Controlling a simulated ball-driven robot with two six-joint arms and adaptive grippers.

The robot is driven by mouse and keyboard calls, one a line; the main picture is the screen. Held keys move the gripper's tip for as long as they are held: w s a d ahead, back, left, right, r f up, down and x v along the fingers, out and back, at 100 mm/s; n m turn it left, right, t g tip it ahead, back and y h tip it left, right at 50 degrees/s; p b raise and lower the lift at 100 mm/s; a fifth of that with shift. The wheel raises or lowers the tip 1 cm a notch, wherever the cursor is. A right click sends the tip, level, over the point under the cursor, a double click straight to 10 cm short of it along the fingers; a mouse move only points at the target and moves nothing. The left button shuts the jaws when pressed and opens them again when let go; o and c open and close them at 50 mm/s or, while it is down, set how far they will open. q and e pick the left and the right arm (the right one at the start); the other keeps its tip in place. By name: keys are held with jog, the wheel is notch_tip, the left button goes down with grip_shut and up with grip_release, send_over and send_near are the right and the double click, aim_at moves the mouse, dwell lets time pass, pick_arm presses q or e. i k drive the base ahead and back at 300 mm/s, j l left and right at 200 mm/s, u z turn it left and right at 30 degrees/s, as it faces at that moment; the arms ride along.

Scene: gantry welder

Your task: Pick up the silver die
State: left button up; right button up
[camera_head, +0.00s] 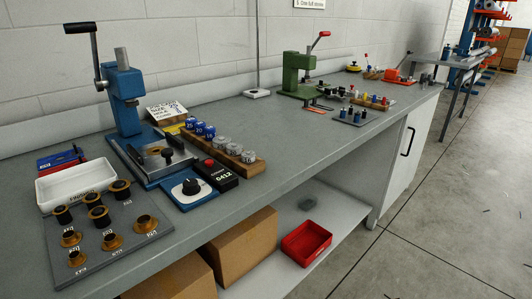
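Silver dies (235,149) with markings on them stand in a row on a wooden rack (229,159) on the grey workbench. The rack is right of the blue hand press, and its right end holds the silver dies. Blue dies (199,128) marked with numbers stand at its left end. Neither of my grippers is in view.
A blue hand press (125,88) and a black box marked 0412 (217,174) stand near the rack. A board of brass-coloured parts (122,240) and a white tray (74,188) are at left. A green press (297,73) is farther back. Bench is clear right of the rack.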

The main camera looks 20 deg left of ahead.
aim_at(219, 142)
jog(key=u, duration=1.45)
